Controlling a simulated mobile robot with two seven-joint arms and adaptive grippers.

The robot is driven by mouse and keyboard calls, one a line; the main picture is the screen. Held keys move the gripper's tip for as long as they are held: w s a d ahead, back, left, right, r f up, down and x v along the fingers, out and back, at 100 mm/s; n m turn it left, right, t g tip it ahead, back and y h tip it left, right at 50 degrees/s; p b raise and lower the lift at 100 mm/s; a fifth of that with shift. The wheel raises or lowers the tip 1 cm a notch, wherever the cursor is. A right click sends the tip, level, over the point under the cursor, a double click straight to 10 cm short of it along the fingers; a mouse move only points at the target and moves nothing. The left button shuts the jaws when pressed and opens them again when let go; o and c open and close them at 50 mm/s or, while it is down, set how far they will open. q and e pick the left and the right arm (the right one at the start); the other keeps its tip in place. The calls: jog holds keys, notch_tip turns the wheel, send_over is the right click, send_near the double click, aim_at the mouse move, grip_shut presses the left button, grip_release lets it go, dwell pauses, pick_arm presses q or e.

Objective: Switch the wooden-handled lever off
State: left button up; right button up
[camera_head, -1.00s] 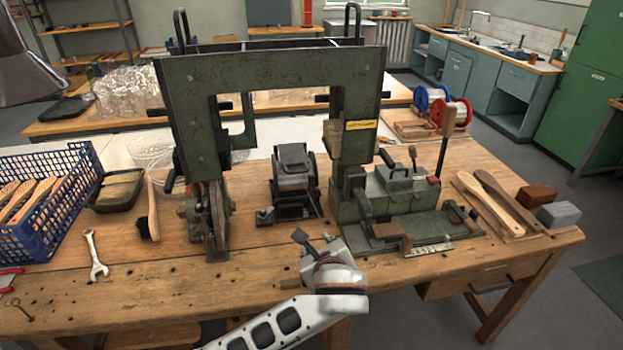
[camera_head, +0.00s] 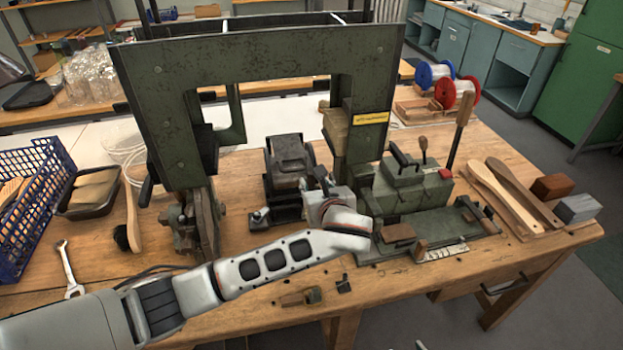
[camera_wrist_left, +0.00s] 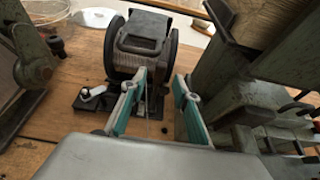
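A tall lever with a wooden handle (camera_head: 461,118) stands nearly upright at the right end of the green machine (camera_head: 410,185). A shorter lever with a brown knob (camera_head: 423,146) stands on the machine's block. My left gripper (camera_head: 324,183) is left of the machine, in front of the dark motor-like unit (camera_head: 288,160), well away from the tall lever. In the left wrist view its teal-padded fingers (camera_wrist_left: 157,105) are apart with nothing between them, pointing toward that unit (camera_wrist_left: 142,45). The tall lever does not show clearly there. My right gripper is not in view.
The green frame (camera_head: 260,60) arches over the bench behind my left arm. Wooden paddles (camera_head: 500,195) and two blocks (camera_head: 552,187) lie to the machine's right. A blue crate (camera_head: 40,205), a black tray (camera_head: 90,190) and a brush (camera_head: 131,215) are at left.

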aim_at(311, 179)
pick_arm(q)
jog(key=x, duration=0.2)
jog(key=shift+w+a+f, duration=0.1)
jog(key=shift+w+f, duration=0.05)
jog(key=shift+w, duration=0.05)
jog(key=shift+w+a+f, duration=0.15)
jog(key=shift+w+f, duration=0.05)
jog(key=shift+w, duration=0.35)
grip_shut()
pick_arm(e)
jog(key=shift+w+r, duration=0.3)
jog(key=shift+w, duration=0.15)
